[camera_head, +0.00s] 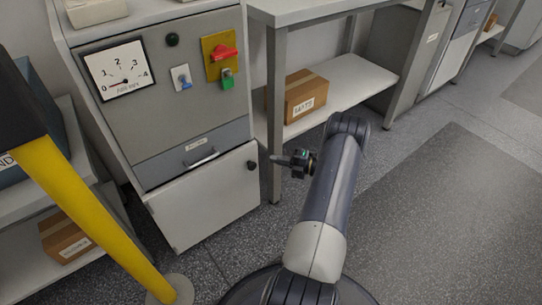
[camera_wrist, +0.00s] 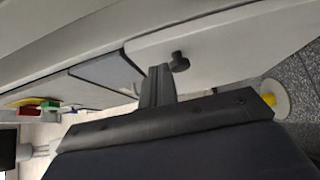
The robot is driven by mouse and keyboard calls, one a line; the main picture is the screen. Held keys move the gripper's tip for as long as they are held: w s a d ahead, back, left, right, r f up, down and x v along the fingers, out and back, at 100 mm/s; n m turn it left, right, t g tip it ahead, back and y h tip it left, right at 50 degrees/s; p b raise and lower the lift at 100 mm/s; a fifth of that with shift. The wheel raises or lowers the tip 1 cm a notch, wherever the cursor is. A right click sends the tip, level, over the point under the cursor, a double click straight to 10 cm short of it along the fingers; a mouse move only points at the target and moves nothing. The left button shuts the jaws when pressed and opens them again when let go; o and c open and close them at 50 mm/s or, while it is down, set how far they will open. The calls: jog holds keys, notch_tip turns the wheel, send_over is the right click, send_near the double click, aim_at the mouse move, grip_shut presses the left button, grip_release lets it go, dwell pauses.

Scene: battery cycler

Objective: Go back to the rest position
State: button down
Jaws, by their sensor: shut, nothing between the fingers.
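My gripper (camera_head: 276,158) is in front of the cabinet's right side, at the height of the lower door, pointing left in the head view. Its fingers are together with nothing between them. In the wrist view the shut fingers (camera_wrist: 158,82) stand out against the pale cabinet front. A black round knob (camera_wrist: 180,62) appears beside the fingertips there. In the head view that knob (camera_head: 252,165) is on the lower door (camera_head: 205,200), a little left of the fingertips. A visible gap separates them in the head view.
The grey cabinet (camera_head: 150,110) carries a gauge (camera_head: 118,69), a red switch handle (camera_head: 222,53), a green padlock (camera_head: 227,79) and a drawer (camera_head: 190,158). A yellow post (camera_head: 85,205) stands front left. A workbench (camera_head: 277,110) with a boxed shelf is behind my arm. Open floor (camera_head: 440,220) lies right.

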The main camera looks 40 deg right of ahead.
jog(key=s+d, duration=0.2)
jog(key=d, duration=0.4)
jog(key=shift+s+d+p, duration=0.2)
jog(key=shift+d+p, duration=0.1)
jog(key=shift+d, duration=0.1)
jog(key=shift+f, duration=0.1)
jog(key=shift+a, duration=0.1)
